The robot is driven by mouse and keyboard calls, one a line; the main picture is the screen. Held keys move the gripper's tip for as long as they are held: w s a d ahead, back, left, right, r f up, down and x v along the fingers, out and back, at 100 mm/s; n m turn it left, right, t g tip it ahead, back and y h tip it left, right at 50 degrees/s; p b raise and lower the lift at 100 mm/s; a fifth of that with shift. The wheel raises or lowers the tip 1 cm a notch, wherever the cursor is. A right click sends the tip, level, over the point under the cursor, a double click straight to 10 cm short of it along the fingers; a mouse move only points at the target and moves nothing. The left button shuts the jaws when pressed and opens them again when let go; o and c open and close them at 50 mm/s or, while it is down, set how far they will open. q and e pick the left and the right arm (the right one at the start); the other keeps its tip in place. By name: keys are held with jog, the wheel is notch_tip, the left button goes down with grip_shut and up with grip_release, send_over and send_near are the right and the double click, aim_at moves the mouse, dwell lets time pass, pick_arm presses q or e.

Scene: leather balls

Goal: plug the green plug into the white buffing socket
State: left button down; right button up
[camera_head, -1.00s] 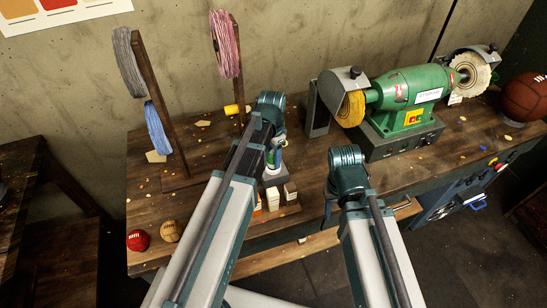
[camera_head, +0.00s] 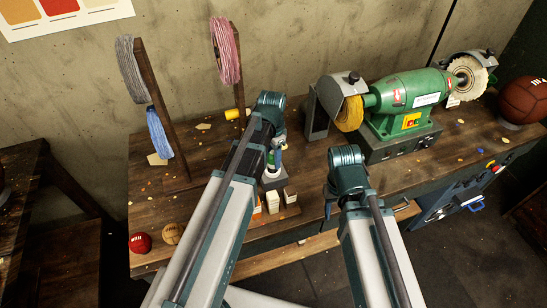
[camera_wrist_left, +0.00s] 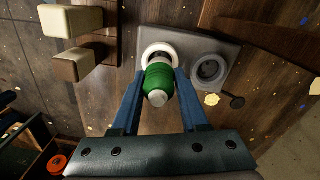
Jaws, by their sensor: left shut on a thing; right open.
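The green plug (camera_wrist_left: 159,85) is between the blue fingers of my left gripper (camera_wrist_left: 158,100), which is shut on it. Its pale tip points toward the camera. The plug's far end is at the white-ringed socket (camera_wrist_left: 146,52) on a grey block (camera_wrist_left: 190,42); the plug covers much of the opening, and I cannot tell how deep it sits. In the head view my left gripper (camera_head: 273,158) is low over the block on the bench. My right gripper (camera_head: 328,207) is open, mostly hidden behind its own arm.
A grey round socket (camera_wrist_left: 210,70) is beside the white one on the same block. The green buffing machine (camera_head: 410,92) stands at the bench's back right. Red (camera_head: 140,242) and tan (camera_head: 172,233) balls lie front left.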

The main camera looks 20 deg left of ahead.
aim_at(273, 152)
pick_arm(q)
jog(key=shift+r+p, duration=2.25)
jog(key=shift+r, duration=0.2)
pick_arm(e)
notch_tip(273, 152, up, 5)
jog(key=shift+f, duration=0.1)
